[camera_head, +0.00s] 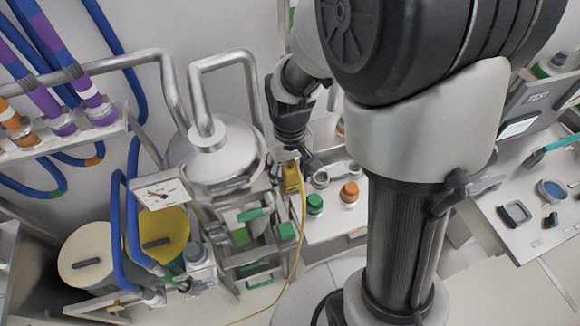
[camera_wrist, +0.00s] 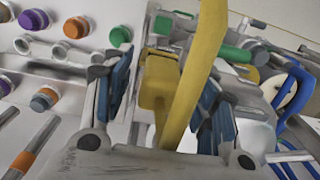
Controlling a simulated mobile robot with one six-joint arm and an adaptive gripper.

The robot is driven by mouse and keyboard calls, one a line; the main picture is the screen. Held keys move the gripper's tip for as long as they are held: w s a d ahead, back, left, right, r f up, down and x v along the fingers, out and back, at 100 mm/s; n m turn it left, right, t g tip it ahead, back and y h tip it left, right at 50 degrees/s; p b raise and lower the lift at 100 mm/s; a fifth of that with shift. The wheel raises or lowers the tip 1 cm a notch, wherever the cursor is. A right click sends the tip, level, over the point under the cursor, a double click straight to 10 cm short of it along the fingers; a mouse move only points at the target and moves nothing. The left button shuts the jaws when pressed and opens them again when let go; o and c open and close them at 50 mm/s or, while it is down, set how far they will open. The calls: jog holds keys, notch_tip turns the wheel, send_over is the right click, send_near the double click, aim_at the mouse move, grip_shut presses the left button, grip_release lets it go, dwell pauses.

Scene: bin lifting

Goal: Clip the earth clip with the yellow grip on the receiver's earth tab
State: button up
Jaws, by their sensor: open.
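The earth clip's yellow grip (camera_head: 292,178) hangs at the right side of the steel frame, and a yellow lead (camera_head: 300,235) runs down from it to the floor. My gripper (camera_head: 297,157) is just above the grip in the head view. In the wrist view my gripper (camera_wrist: 165,80) is open, with the yellow grip (camera_wrist: 158,88) between its blue-padded fingers. The yellow lead (camera_wrist: 207,45) crosses in front of the right finger. I cannot tell whether the fingers touch the grip. The domed steel vessel (camera_head: 215,150) looks like the receiver. Its earth tab cannot be made out.
Green (camera_head: 315,204) and orange (camera_head: 349,192) caps stand on the white panel right of the grip. A yellow-lidded drum (camera_head: 165,235) and blue hoses (camera_head: 133,225) are at lower left. A bench with tools (camera_head: 530,205) is at right.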

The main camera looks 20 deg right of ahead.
notch_tip(320, 180, up, 12)
dwell(0.4)
jog(key=shift+s+f+b, duration=0.15)
jog(key=shift+f+b, duration=0.2)
jog(key=shift+b, duration=0.2)
jog(key=s+f+t+b, duration=0.4)
jog(key=s+f+b, duration=1)
jog(key=b, duration=1)
notch_tip(320, 180, down, 4)
jog(key=shift+s+t, duration=0.35)
jog(key=shift+t, duration=0.05)
